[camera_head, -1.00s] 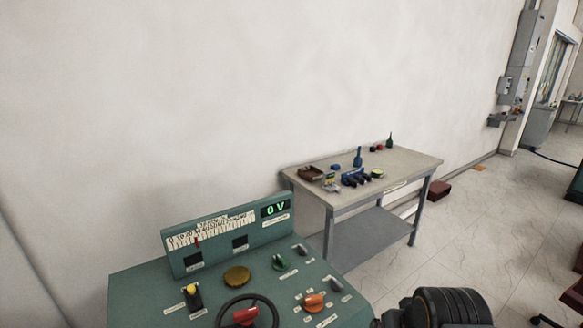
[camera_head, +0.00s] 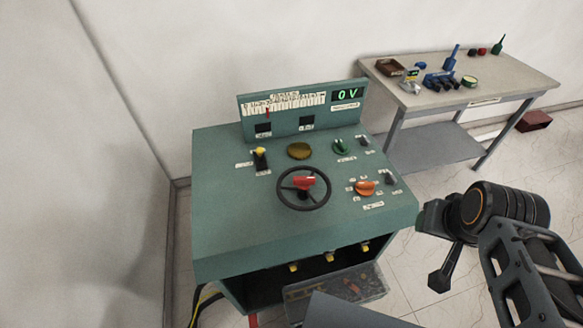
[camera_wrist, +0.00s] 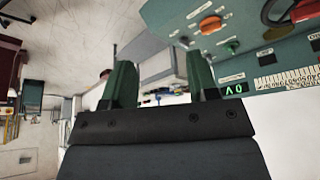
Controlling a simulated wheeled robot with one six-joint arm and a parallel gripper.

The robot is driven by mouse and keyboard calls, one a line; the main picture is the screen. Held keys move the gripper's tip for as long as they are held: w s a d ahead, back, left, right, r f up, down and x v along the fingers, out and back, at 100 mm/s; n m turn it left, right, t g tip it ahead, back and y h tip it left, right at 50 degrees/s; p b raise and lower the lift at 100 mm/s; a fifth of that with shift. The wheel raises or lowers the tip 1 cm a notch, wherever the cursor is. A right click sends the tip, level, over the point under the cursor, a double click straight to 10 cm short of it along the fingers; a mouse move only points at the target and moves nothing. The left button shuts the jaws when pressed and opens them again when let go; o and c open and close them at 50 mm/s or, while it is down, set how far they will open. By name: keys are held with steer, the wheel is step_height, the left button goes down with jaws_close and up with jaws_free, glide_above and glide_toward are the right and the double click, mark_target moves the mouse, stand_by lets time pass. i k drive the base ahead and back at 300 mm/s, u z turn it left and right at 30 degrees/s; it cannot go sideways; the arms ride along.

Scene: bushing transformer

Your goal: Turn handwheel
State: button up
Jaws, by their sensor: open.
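The black handwheel (camera_head: 303,209) lies on the sloped top of the green control console (camera_head: 225,225). It has a red handle (camera_head: 305,183) at its middle. Part of the wheel also shows at the upper right edge of the wrist view (camera_wrist: 267,14). My gripper (camera_wrist: 160,80) is open and empty, its two fingers apart in the wrist view. The console's display (camera_head: 347,95) reads 0 V. The wrist view looks upside down.
An orange knob (camera_head: 366,188), a green knob (camera_head: 340,146), a brown round knob (camera_head: 299,151) and a yellow-topped lever (camera_head: 260,158) surround the wheel. A workbench (camera_head: 520,83) with tools stands behind right. A wall is at the left.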

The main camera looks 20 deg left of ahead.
mark_target(304, 183)
steer(key=u, duration=1.1)
steer(key=i, duration=0.2)
steer(key=u, duration=0.45)
